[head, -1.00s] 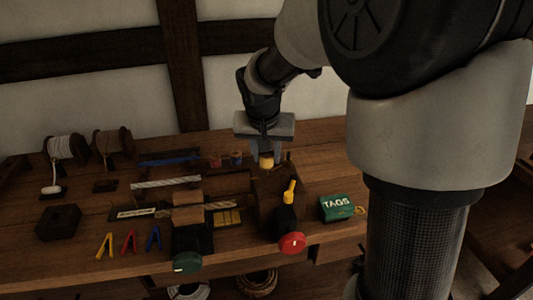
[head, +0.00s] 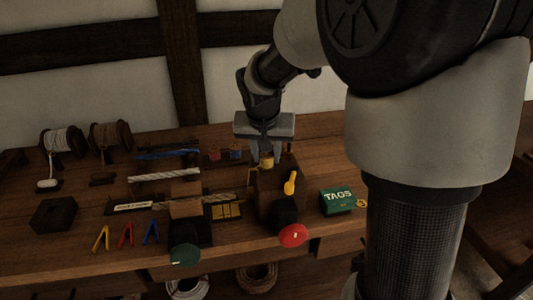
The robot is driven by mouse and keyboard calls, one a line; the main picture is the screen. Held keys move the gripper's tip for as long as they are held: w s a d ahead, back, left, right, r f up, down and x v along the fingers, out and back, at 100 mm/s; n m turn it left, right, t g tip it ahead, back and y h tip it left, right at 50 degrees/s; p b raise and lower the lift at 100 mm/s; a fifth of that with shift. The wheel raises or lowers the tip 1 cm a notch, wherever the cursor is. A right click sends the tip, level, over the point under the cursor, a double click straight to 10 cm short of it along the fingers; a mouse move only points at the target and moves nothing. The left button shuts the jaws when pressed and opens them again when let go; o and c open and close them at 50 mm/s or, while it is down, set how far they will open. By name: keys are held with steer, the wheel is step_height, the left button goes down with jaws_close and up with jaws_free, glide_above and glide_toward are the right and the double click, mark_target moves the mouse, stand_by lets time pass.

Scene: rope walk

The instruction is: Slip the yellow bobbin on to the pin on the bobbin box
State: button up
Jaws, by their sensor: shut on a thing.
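The yellow bobbin (head: 267,162) is between the fingertips of my gripper (head: 266,158), which is shut on it. It is small and upright, low above the back of the worktop, just behind the dark machine with the yellow lever. A red bobbin (head: 214,154) and a blue bobbin (head: 236,152) stand close to the left of my gripper, apparently on the bobbin box, whose outline is too dark to tell. The pin is not distinguishable, so I cannot tell whether the bobbin is around it.
The dark machine with a yellow lever (head: 290,183) and red knob (head: 293,235) stands in front of my gripper. A green TAGS box (head: 338,201) is at right. Rope spools (head: 62,142) stand at back left. Coloured clips (head: 125,235) lie at front left.

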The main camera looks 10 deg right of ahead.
steer(key=shift+f, duration=0.15)
steer(key=o, duration=1.1)
steer(key=p+v, duration=0.2)
steer(key=v, duration=1.5)
steer(key=shift+r, duration=0.25)
steer(key=s+d+r+n+p, duration=0.1)
steer(key=s+r+p, duration=0.2)
steer(key=s+p, duration=0.3)
steer(key=s+d+r+n+t+y+p, duration=0.1)
steer(key=s+r+p, duration=0.3)
steer(key=s, duration=0.8)
steer(key=shift+s+d+n+p, duration=0.3)
steer(key=shift+n+p, duration=0.5)
steer(key=shift+p, duration=0.1)
